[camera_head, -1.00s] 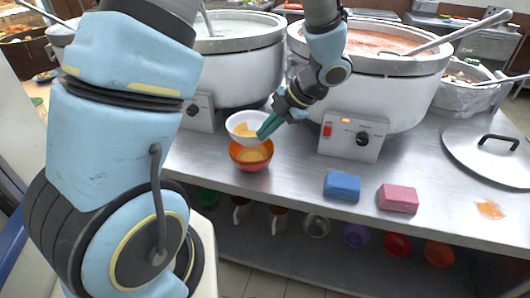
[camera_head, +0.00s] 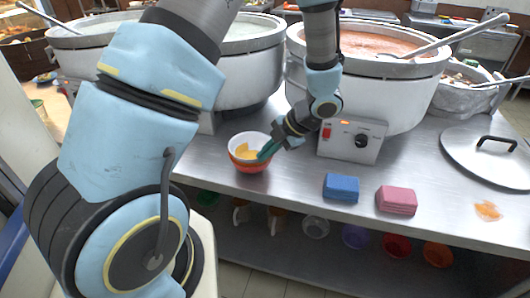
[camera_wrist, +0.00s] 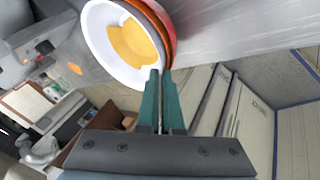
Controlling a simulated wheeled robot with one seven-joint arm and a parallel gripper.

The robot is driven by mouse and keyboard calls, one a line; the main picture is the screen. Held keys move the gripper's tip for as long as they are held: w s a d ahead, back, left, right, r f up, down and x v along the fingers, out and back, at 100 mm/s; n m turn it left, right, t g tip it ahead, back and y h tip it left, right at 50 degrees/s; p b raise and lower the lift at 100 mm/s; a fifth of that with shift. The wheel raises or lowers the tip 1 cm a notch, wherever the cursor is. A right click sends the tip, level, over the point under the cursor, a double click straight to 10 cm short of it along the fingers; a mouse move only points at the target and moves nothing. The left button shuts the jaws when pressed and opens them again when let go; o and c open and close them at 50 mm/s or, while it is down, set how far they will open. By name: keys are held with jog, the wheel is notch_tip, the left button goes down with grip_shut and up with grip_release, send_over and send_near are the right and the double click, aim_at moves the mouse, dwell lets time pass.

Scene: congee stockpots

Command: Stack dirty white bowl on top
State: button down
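The white bowl (camera_head: 236,142), with a yellow-orange stain inside, sits nested in the orange bowl (camera_head: 252,168) on the steel counter. In the wrist view the white bowl (camera_wrist: 97,42) fills the upper left, with the rim of the orange bowl (camera_wrist: 172,50) around its right side. My gripper (camera_head: 266,152) is at the right side of the bowls. In the wrist view its green fingers (camera_wrist: 161,80) are close together at the white bowl's rim, with the rim apparently between the tips.
Large stockpots stand behind, one with a control box (camera_head: 352,141) beside my gripper. A blue sponge (camera_head: 341,187) and a pink sponge (camera_head: 397,200) lie near the counter's front edge. A lid (camera_head: 490,155) lies at right. Several bowls and mugs sit on the shelf below.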

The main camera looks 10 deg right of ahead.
jog(key=c, duration=1.1)
grip_release()
jog(key=b+v, duration=0.2)
jog(key=v, duration=1)
jog(key=w+a+r+m+t+h, duration=0.3)
jog(key=w+m, duration=0.2)
jog(key=w, duration=0.3)
jog(key=w+a+r+m+t+h, duration=0.2)
jog(key=w+r+m+t+h, duration=0.15)
jog(key=w+m, duration=0.4)
jog(key=s+a+f+m+g, duration=0.2)
jog(key=s+a+m, duration=0.2)
jog(key=s+a, duration=0.1)
jog(key=s+a+f+m+g, duration=0.1)
jog(key=s+a+m+g, duration=0.2)
jog(key=a, duration=0.5)
jog(key=s+a+f+m+g, duration=0.2)
jog(key=s+a+m+g, duration=0.1)
jog(key=s+a+m, duration=0.2)
jog(key=shift+s+a+f, duration=0.15)
jog(key=shift+s+a, duration=0.25)
jog(key=shift+s, duration=0.2)
jog(key=shift+s+a+f, duration=0.15)
jog(key=shift+s+a, duration=0.3)
jog(key=shift+s, duration=0.15)
